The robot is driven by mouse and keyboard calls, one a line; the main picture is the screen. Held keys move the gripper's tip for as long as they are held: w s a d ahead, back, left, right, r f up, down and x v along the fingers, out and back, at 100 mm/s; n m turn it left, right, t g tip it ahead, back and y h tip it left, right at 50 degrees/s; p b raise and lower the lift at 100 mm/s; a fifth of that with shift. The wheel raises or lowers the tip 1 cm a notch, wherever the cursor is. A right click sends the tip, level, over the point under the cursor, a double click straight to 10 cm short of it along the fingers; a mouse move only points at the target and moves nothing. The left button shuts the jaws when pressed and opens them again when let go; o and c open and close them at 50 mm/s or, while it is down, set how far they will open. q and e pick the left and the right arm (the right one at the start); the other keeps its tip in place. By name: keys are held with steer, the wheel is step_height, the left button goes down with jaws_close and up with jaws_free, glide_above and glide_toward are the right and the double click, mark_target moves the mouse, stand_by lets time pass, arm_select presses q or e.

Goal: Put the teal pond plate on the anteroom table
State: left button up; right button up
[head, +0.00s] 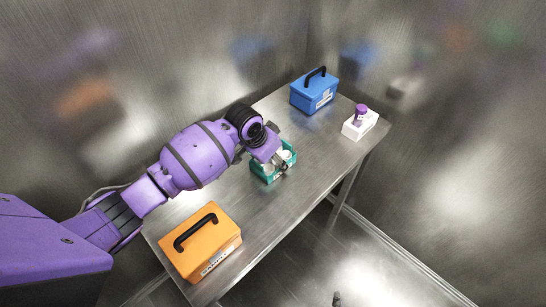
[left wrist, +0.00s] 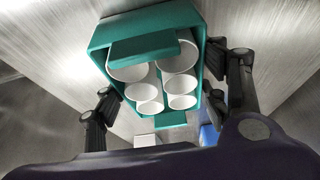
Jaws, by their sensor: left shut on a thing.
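The teal pond plate (head: 268,177) is a teal tray holding several white round cups, over the middle of the metal table (head: 262,215). My left gripper (head: 280,163) reaches it from the left and is shut on it, covering part of its top in the head view. In the left wrist view the teal pond plate (left wrist: 98,45) fills the upper middle, between the two black fingers of the left gripper (left wrist: 165,80). I cannot tell whether the plate rests on the table or is slightly above it. My right gripper is not in view.
An orange case (head: 212,244) with a black handle stands at the table's near end. A blue case (head: 314,93) stands at the far end, beside a white block (head: 356,127) with a purple-capped item (head: 361,112). Reflective metal walls stand close behind the table.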

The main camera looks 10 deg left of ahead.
arm_select(q)
steer(key=shift+f, duration=0.1)
steer(key=o, duration=1.2)
steer(key=shift+r, duration=0.25)
steer(key=p+v, duration=0.1)
steer(key=v, duration=1.1)
steer(key=shift+f, duration=0.15)
